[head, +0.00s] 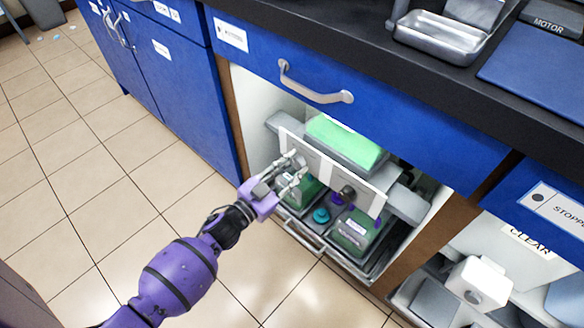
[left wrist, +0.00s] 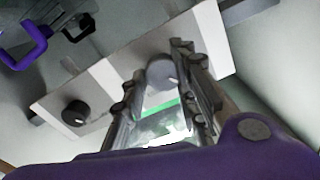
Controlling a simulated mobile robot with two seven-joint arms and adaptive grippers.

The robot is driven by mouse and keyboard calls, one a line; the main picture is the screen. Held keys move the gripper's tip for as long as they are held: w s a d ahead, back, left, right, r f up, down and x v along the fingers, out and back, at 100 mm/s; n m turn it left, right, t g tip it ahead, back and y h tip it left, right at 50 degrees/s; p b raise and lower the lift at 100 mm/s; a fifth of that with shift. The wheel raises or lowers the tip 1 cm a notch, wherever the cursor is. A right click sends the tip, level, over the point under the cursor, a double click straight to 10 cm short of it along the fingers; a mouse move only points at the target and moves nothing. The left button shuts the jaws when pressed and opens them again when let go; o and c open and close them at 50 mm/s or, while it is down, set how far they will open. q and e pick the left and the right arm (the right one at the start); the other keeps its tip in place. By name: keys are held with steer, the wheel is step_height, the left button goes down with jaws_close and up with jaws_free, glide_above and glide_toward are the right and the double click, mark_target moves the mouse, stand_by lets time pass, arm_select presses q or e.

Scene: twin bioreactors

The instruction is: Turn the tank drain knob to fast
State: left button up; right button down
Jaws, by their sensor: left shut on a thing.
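A pale panel (head: 320,170) with white end strips stands in the open cabinet bay under the counter. It also shows in the left wrist view (left wrist: 115,72). My left gripper (head: 298,170) is at the panel's left part in the head view, shut on a grey round knob (left wrist: 162,72) between its fingers. A second, dark knob (head: 347,193) on the same panel is free; it shows at the left in the left wrist view (left wrist: 76,113). I cannot read any knob labels or settings. My right gripper is not in view.
A green-topped block (head: 345,139) sits behind the panel. Below are dark green labelled containers (head: 356,228) and a teal cap (head: 321,215) in a tray. A blue drawer with a handle (head: 315,92) overhangs the bay.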

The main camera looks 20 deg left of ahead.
arm_select(q)
steer(key=m, duration=0.4)
steer(key=shift+s+d+f+p, duration=0.2)
steer(key=shift+d+f+p, duration=0.1)
steer(key=shift+d, duration=0.05)
steer(key=m, duration=0.4)
steer(key=shift+a+f+m, duration=0.1)
steer(key=shift+f+m, duration=0.1)
steer(key=shift+m, duration=0.1)
steer(key=m, duration=0.4)
steer(key=shift+a+f+m+b, duration=0.15)
steer(key=shift+m+b, duration=0.15)
steer(key=shift+b, duration=0.05)
steer(key=shift+a+f+m+b, duration=0.15)
steer(key=shift+m+b, duration=0.25)
steer(key=shift+m, duration=1.4)
steer(key=shift+a, duration=0.1)
steer(key=o, duration=1)
steer(key=shift+w, duration=0.1)
steer(key=shift+w+r, duration=0.1)
steer(key=shift+r, duration=0.2)
